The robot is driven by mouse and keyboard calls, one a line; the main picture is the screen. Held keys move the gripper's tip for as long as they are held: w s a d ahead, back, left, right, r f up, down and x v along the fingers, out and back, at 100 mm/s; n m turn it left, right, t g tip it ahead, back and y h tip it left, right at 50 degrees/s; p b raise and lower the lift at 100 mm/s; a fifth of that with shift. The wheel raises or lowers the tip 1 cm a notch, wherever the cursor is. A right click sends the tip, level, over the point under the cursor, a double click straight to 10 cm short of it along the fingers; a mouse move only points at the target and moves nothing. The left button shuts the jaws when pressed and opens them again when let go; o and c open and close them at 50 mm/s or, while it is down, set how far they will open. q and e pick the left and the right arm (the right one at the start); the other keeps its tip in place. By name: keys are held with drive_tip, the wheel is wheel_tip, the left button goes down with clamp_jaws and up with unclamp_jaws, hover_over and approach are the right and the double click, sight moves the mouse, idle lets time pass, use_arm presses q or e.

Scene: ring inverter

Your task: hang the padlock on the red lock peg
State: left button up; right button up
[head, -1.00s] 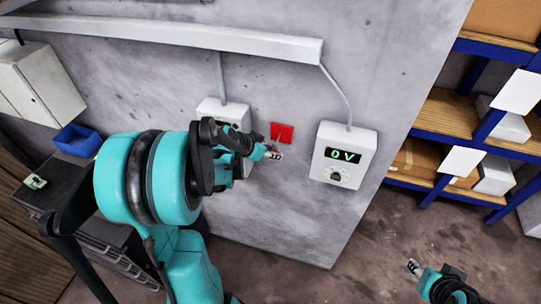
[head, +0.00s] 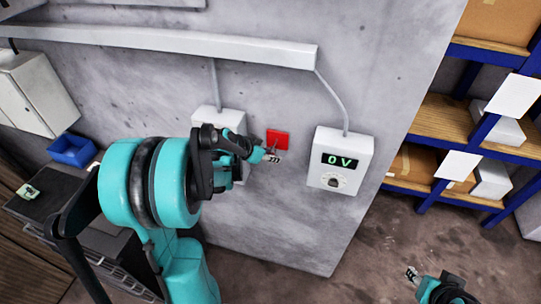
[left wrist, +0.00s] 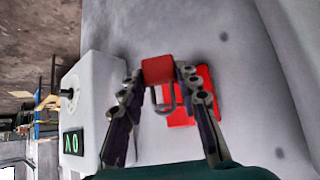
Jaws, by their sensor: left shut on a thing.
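My left gripper (head: 267,157) is in front of the wall, just below the red lock plate (head: 278,137) in the head view. In the left wrist view the gripper (left wrist: 160,75) is shut on the padlock. The padlock (left wrist: 158,69) has a red body between the fingertips and a grey U-shaped shackle. The shackle overlaps the edge of the red plate (left wrist: 205,88) in that view. I cannot tell whether it touches, and I cannot make out the peg clearly. My right gripper (head: 411,273) is low at the right, away from the wall, too small to read.
A white box with a 0 V display (head: 341,161) and a knob is on the wall right of the red plate. Another white box (head: 220,120) is partly behind my left arm. A blue bin (head: 73,148) is at the left, shelves (head: 450,118) at the right.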

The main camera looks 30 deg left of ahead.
use_arm(q)
drive_tip(key=o, duration=1.3)
drive_tip(key=v, duration=1.2)
drive_tip(key=s+d+f+n+b, duration=0.1)
drive_tip(key=s+d+f+b, duration=0.3)
drive_tip(key=d+f+b, duration=0.2)
drive_tip(key=s+d+f+n+g+y+b, duration=0.1)
drive_tip(key=s+d+f+b, duration=0.3)
drive_tip(key=f+b, duration=0.6)
drive_tip(key=s+d+f+n+y+b, duration=0.1)
drive_tip(key=s+d+f+b, duration=0.3)
drive_tip(key=d+f+b, duration=0.3)
drive_tip(key=shift+s+d+f+b, duration=0.15)
drive_tip(key=shift+d+f, duration=0.15)
drive_tip(key=shift+f, duration=0.25)
drive_tip(key=shift+d+f+b, duration=0.1)
drive_tip(key=shift+d+f, duration=0.15)
drive_tip(key=shift+f, duration=0.3)
drive_tip(key=shift+s+d+f+b, duration=0.15)
drive_tip(key=shift+d+f, duration=0.15)
drive_tip(key=shift+f, duration=0.25)
